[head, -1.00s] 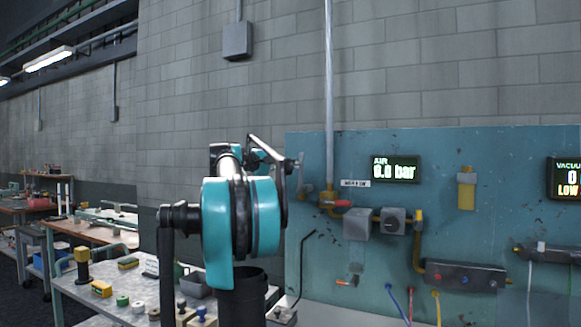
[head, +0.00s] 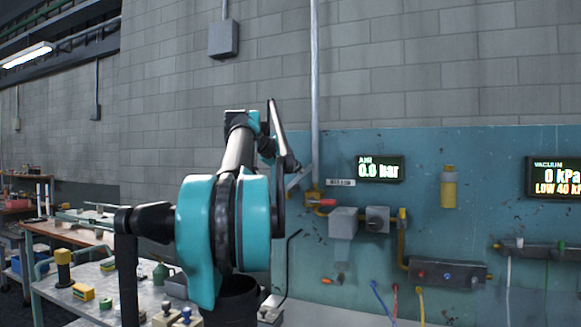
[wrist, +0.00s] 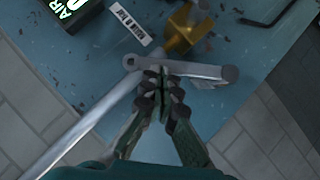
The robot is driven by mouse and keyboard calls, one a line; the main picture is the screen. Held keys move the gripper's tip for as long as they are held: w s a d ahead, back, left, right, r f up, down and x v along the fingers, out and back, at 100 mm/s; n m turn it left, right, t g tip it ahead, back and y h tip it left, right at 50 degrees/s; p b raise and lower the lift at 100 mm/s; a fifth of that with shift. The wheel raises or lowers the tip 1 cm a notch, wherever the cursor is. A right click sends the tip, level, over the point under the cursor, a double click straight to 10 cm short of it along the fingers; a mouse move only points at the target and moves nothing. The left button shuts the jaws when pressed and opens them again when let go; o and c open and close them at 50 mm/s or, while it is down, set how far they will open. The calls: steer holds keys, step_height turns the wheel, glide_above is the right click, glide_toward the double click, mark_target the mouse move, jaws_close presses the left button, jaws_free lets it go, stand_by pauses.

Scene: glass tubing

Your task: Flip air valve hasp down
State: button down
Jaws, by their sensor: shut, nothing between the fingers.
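The brass air valve (head: 312,198) is on the teal wall panel, below the grey vertical pipe, with a red-ended part (head: 325,202) beside it. In the wrist view its brass body (wrist: 181,35) shows beyond a grey, round-ended bar (wrist: 200,71), which looks like the hasp. A pale slanted strip (head: 299,178) shows left of the valve in the head view. My gripper (wrist: 162,78) is shut and empty, its tips at the bar's near edge; I cannot tell whether they touch.
The air display (head: 380,169) reads about 0.0 bar, right of the valve. A white label (head: 341,182) and grey boxes (head: 343,222) are close by. The grey pipe (wrist: 85,125) passes near the fingers. A bench (head: 100,300) with small items stands at left.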

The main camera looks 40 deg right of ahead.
mark_target(307, 171)
steer(key=s+d+f+m+t+y, duration=0.1)
steer(key=s+f+m+t+y, duration=0.1)
steer(key=f, duration=0.3)
steer(key=shift+s+d+m+t, duration=0.4)
steer(key=shift+s+m+t, duration=0.3)
steer(key=shift+m, duration=0.1)
steer(key=shift+f, duration=0.1)
steer(key=r, duration=0.4)
steer(key=shift+s+a+r, duration=0.1)
steer(key=shift+s+a, duration=0.1)
steer(key=shift+a, duration=0.15)
steer(key=v, duration=1)
steer(key=shift+s+d, duration=0.15)
steer(key=shift+s, duration=0.05)
